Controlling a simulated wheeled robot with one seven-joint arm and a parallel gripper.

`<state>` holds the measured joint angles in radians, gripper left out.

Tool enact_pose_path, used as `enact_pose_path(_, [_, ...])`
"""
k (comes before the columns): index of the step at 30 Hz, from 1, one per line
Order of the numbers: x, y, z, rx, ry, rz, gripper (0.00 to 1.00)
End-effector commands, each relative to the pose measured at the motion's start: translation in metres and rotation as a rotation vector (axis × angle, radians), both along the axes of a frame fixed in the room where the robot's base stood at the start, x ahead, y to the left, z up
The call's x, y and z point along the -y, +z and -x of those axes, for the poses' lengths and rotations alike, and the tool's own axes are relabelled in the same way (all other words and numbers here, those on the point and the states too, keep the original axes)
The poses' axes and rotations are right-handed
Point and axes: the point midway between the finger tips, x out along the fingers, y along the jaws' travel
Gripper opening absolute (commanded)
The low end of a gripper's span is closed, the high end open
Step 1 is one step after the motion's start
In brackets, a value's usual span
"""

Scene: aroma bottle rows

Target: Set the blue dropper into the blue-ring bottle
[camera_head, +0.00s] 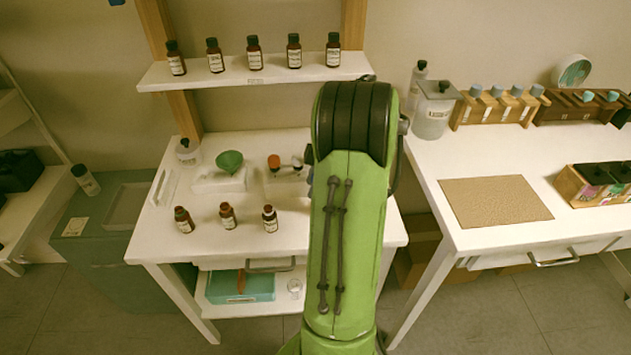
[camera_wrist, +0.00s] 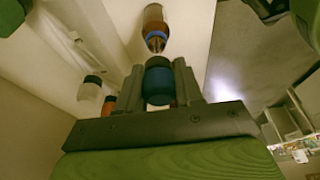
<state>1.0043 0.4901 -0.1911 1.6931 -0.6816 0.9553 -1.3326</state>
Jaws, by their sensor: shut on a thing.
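My gripper (camera_wrist: 158,72) shows in the wrist view with its two fingers shut on the blue dropper (camera_wrist: 159,84), which has a dark blue bulb. Just beyond the fingertips is the blue-ring bottle (camera_wrist: 154,30), brown glass with a blue ring around its neck. The dropper overlaps the near end of the bottle in this view, and I cannot tell whether its tip is in the neck. In the head view my arm hides my gripper and the dropper. Three brown bottles stand in a front row there; I cannot tell which has the blue ring.
A shelf (camera_head: 300,75) with several brown bottles hangs behind. A second table with wooden racks (camera_head: 497,106) and a brown mat (camera_head: 495,201) stands right.

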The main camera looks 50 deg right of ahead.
Motion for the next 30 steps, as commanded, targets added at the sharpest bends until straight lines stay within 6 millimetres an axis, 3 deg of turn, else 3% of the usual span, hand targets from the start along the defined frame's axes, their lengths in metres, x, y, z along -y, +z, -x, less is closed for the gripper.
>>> enact_pose_path(22, [0.0, -0.028, 0.0, 0.0, -0.001, 0.0, 0.28])
enact_pose_path(29, [0.0, -0.028, 0.0, 0.001, 0.0, 0.001, 0.28])
enact_pose_path(30, [0.0, -0.028, 0.0, 0.001, 0.0, 0.001, 0.39])
